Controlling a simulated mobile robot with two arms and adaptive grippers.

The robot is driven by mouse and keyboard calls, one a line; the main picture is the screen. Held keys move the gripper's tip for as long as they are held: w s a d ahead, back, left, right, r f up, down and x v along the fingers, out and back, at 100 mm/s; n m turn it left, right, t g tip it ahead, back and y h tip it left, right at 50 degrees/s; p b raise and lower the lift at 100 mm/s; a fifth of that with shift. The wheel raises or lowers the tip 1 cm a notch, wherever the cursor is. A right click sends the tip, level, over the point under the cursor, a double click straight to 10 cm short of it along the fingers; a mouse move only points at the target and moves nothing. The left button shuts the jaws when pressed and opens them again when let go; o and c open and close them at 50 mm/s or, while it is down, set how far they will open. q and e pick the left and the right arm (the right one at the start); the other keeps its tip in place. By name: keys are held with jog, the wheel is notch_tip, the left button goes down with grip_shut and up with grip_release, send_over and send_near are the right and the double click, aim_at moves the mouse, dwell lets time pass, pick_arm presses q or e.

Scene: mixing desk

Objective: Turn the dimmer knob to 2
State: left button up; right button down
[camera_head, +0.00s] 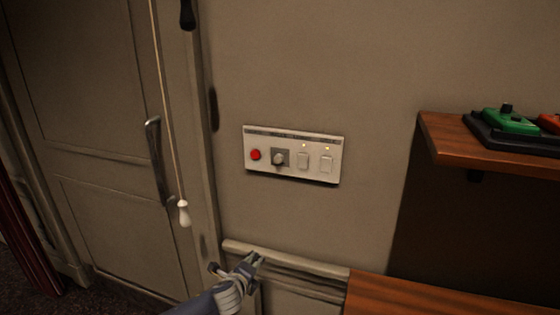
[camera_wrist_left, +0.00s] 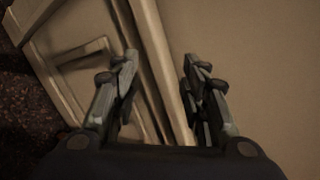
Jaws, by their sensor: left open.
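The number the knob points at is too small to read. My left gripper (camera_head: 256,259) is below the panel, near the wall rail, apart from the knob. In the left wrist view my left gripper (camera_wrist_left: 160,66) is open with nothing between its fingers. My right gripper is not in view.
A door (camera_head: 95,100) with a dark handle (camera_head: 157,160) is at left, with a pull cord and white end (camera_head: 184,213) hanging before it. A wooden shelf (camera_head: 450,150) with green and red devices is at right. The wall around the panel is clear.

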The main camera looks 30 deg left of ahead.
pick_arm(q)
notch_tip(320, 180, up, 18)
jog(key=w+d+m+t, duration=0.2)
jog(key=m+t, duration=0.1)
jog(key=m, duration=0.2)
jog(key=m+t+p, duration=0.1)
jog(key=m+t, duration=0.2)
jog(key=m, duration=0.1)
send_near(278, 161)
jog(key=shift+y, duration=0.3)
jog(key=p+x, duration=0.2)
jog(key=x, duration=0.6)
jog(key=shift+w+d+p, duration=0.1)
jog(key=shift+p, duration=0.2)
grip_shut()
